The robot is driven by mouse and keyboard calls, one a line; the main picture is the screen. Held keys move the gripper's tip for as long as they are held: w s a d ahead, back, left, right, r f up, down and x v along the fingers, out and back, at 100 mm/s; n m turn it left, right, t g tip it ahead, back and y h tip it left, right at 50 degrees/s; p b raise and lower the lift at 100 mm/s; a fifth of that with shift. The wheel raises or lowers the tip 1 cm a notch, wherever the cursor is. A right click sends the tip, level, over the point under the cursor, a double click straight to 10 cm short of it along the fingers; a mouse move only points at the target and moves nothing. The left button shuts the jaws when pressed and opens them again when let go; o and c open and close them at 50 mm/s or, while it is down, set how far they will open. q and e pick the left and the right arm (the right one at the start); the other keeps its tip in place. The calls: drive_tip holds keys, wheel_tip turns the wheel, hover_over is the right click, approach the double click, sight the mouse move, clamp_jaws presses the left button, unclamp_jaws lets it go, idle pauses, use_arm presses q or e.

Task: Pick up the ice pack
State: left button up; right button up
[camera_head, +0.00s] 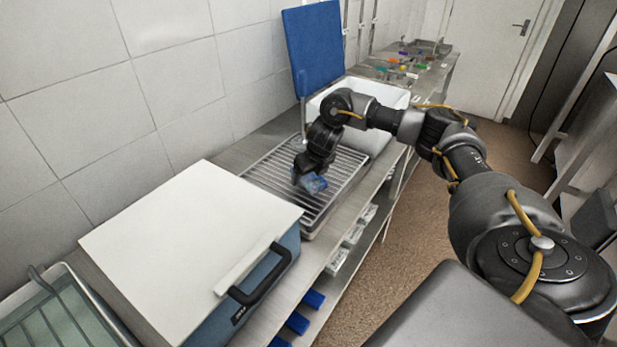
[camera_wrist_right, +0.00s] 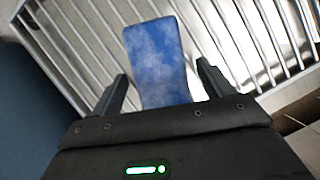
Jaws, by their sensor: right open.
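The ice pack (camera_head: 313,183) is a small blue, cloudy-patterned block on the metal rack (camera_head: 262,172). In the right wrist view the ice pack (camera_wrist_right: 157,62) lies over the rack bars, with its near end between the two fingers. My right gripper (camera_head: 303,178) is directly over it, pointing down. In the right wrist view its fingers (camera_wrist_right: 160,88) are open, one on each side of the pack, with a gap on both sides. My left gripper is not in view.
A white-lidded blue cooler box (camera_head: 190,235) with a black handle stands in front of the rack. A white basin (camera_head: 385,97) and an upright blue board (camera_head: 315,45) are behind it. A glass-like tray (camera_head: 55,320) is at lower left.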

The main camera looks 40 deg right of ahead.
drive_tip(key=c, duration=1.1)
drive_tip(key=shift+c, duration=0.9)
drive_tip(key=shift+r, duration=0.1)
